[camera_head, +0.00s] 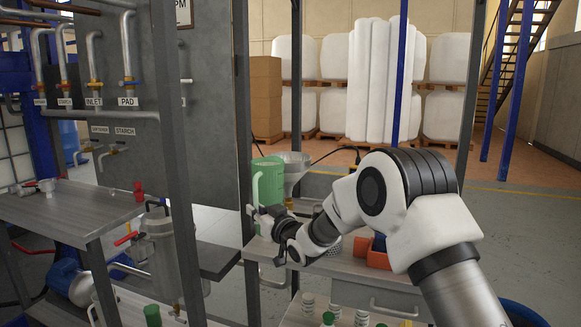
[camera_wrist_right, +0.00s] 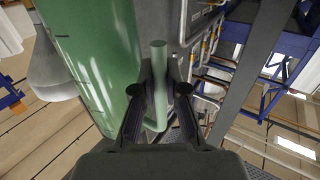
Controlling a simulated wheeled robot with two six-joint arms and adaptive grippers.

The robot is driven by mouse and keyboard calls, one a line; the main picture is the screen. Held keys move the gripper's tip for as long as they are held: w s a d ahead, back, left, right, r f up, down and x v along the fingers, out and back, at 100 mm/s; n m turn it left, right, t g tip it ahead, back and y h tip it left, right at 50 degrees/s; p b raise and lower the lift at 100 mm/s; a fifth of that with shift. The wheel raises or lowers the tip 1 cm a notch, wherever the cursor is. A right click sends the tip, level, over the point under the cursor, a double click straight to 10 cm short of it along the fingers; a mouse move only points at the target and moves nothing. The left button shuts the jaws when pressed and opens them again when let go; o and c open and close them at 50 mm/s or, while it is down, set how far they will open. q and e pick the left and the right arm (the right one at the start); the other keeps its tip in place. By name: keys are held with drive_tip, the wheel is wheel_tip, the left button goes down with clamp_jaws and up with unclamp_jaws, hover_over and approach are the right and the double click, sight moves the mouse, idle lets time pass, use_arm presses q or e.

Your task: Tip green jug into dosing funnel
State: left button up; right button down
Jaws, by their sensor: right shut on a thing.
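The green jug (camera_head: 268,178) appears roughly upright above the workbench, just left of the grey dosing funnel (camera_head: 294,170). My right gripper (camera_head: 262,213) is shut on the jug's handle. In the right wrist view the jug's body (camera_wrist_right: 92,55) fills the upper left, and its pale green handle (camera_wrist_right: 159,85) runs between the two fingers of my right gripper (camera_wrist_right: 160,92). Part of the grey funnel (camera_wrist_right: 48,72) shows behind the jug there. I cannot tell whether the jug's base touches the bench. My left gripper is out of view.
A grey panel (camera_head: 205,130) with labelled pipes and valves stands left of the jug, with dark upright posts near it. An orange-red object (camera_head: 378,256) lies on the bench beside my right arm. Several green-capped bottles (camera_head: 328,318) stand at the front.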

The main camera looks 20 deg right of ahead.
sight(256, 193)
drive_tip(key=shift+a+r, duration=0.1)
drive_tip(key=shift+r, duration=0.05)
wheel_tip(256, 193, up, 5)
drive_tip(key=p, duration=0.3)
idle(0.3)
